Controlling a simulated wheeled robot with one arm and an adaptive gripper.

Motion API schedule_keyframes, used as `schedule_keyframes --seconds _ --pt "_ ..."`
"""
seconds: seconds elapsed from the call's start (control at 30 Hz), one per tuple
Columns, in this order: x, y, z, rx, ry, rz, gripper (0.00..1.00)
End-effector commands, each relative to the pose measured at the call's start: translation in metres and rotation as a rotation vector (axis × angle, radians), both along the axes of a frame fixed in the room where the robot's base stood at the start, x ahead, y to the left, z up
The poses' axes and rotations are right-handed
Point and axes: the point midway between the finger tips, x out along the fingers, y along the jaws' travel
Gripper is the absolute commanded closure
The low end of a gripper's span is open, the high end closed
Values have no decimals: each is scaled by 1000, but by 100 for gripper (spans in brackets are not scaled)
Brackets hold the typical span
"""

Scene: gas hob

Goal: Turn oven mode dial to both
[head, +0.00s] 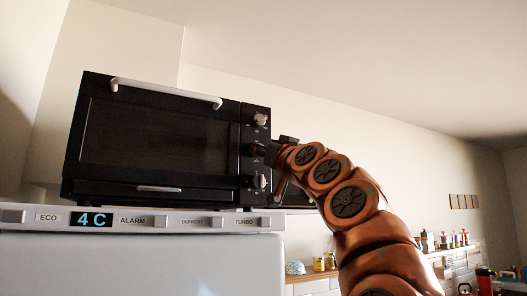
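A black toaster oven (158,140) stands on top of a white fridge, with its glass door closed. Its control panel on the right side has a light upper dial (260,119) and a light lower dial (260,181). A dark dial (256,149) shows between them, partly covered by my gripper. Dial markings are too small to read, so I cannot tell which is the mode dial or its setting. My gripper (270,153) is in front of the panel at the middle dial's height. Its fingers are small, dark and partly hidden, so contact and opening cannot be told.
The fridge (140,262) has a front panel with a 4 C display (93,219) just under the oven. A shelf with jars (325,262) is behind at lower right, and more kitchen items stand at far right. The space above the oven is clear.

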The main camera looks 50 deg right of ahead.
Motion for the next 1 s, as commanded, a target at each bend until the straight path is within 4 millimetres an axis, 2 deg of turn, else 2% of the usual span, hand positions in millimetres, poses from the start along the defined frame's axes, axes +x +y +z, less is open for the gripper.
schedule_keyframes --seconds 0.1,0.47,0.67,1.0 --pt "0 0 0 0 0 0 100" --pt "1 0 0 65 -20 -1 100" --pt "1 1 1 184 -59 -2 100" --pt "1 1 4 480 -161 -8 100"
